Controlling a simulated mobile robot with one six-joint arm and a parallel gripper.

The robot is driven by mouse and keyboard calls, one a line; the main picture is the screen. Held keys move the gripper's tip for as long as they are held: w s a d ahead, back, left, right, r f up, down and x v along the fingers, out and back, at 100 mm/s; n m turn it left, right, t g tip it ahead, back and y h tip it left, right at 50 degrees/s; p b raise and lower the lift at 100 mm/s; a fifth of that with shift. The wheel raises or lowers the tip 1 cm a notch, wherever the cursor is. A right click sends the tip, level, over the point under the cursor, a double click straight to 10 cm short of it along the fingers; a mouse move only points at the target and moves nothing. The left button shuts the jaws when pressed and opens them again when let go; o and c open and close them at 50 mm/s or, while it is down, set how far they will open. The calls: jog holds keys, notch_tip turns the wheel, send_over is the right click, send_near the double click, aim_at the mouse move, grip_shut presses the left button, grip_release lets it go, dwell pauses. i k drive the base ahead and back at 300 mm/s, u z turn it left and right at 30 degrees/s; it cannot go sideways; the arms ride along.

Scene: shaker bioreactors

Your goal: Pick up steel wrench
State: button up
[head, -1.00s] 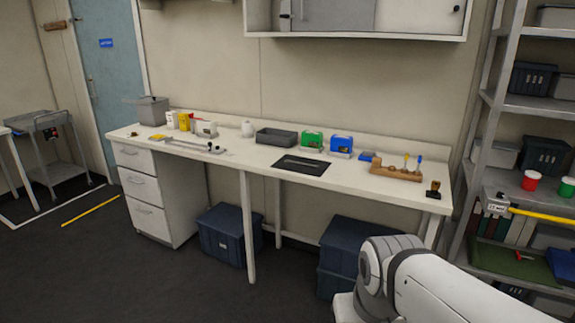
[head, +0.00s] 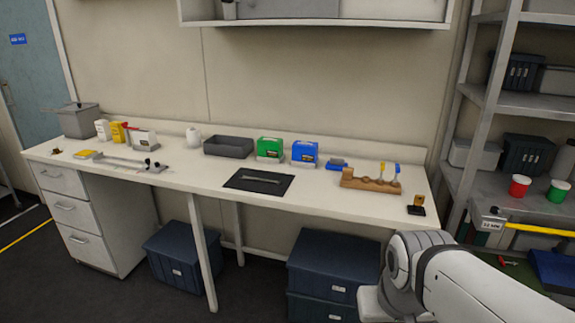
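A thin grey metal tool (head: 262,179), which looks like the steel wrench, lies flat on a black mat (head: 243,187) on the workbench. The tool is small in the head view, so its jaw shape cannot be made out. My arm shows as white and grey links at the lower right, in front of the bench. My gripper is outside the picture.
The white bench (head: 330,204) carries a grey tray (head: 228,147), a green box (head: 270,149), a blue box (head: 305,153), a wooden block with tools (head: 370,184) and a stamp (head: 416,205). Blue bins (head: 325,265) stand below. A metal shelf rack stands right. Bench front around the mat is clear.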

aim_at(242, 177)
jog(key=z, duration=0.2)
jog(key=i, duration=1.5)
jog(key=u, duration=0.75)
jog(key=i, duration=0.6)
jog(key=u, duration=0.35)
jog(key=k, duration=0.7)
jog(key=u, duration=0.25)
jog(key=i, duration=0.7)
jog(key=z, duration=0.15)
